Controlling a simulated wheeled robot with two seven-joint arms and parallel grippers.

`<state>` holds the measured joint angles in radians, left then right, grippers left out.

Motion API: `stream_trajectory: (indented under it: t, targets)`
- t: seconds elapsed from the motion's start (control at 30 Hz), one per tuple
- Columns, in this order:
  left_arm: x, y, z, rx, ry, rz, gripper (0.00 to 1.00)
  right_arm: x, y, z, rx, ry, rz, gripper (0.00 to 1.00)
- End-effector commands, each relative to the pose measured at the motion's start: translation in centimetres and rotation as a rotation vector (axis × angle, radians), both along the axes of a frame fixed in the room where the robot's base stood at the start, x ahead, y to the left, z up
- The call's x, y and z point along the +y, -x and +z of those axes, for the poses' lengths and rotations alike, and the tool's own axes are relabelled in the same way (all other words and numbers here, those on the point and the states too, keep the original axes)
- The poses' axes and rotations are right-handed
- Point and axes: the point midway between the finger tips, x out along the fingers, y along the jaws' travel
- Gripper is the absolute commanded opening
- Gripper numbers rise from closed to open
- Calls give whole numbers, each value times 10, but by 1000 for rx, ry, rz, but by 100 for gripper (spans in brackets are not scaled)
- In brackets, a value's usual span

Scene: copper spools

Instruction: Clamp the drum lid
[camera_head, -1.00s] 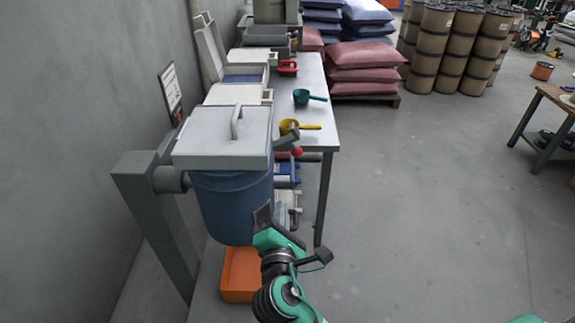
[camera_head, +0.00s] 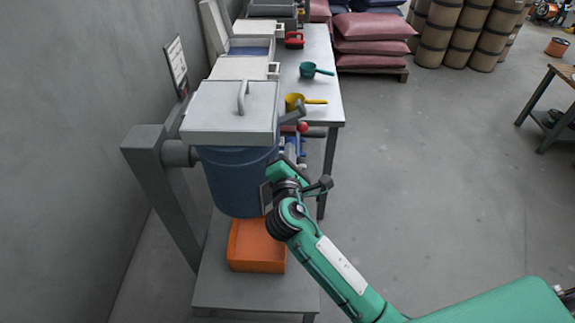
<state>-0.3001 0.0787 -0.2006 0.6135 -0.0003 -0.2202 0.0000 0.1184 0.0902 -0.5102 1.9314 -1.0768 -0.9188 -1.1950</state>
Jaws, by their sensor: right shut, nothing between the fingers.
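A blue drum (camera_head: 233,183) hangs on a grey stand (camera_head: 150,160) beside the wall. A light grey square lid (camera_head: 215,105) with an arched handle (camera_head: 242,96) lies on top, covering its mouth. A dark grey lever (camera_head: 293,115) sticks out on the right side near the lid's edge, with a red ball knob (camera_head: 302,127) close below it. My right gripper (camera_head: 268,182) is shut and empty, in front of the drum's lower right side and below the knob. I cannot tell whether it touches the drum. My left gripper is not in view.
An orange bin (camera_head: 256,247) sits under the drum on a low grey platform (camera_head: 250,293). Behind is a table (camera_head: 322,75) with a yellow scoop (camera_head: 311,100), a green scoop (camera_head: 315,70) and white bins. The floor on the right (camera_head: 430,180) is clear.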

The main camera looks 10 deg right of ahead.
Motion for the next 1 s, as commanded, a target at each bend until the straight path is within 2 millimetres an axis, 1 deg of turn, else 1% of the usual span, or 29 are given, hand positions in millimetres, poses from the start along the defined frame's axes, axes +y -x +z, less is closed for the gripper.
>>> stream_trajectory:
  t: [0.03, 0.27, 0.67, 0.9, 1.0]
  targets:
    - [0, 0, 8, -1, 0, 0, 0, -8, -4, 9, -2, 4, -3, 0]
    - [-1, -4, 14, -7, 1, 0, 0, -22, -14, 14, 0, 2, 1, 0]
    - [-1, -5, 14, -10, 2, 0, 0, -23, -15, 14, 0, 2, 1, 0]
    - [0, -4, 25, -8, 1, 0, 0, -25, -14, 19, 10, 41, 0, 0]
    - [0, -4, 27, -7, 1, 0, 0, -25, -14, 18, 15, 55, 0, 0]
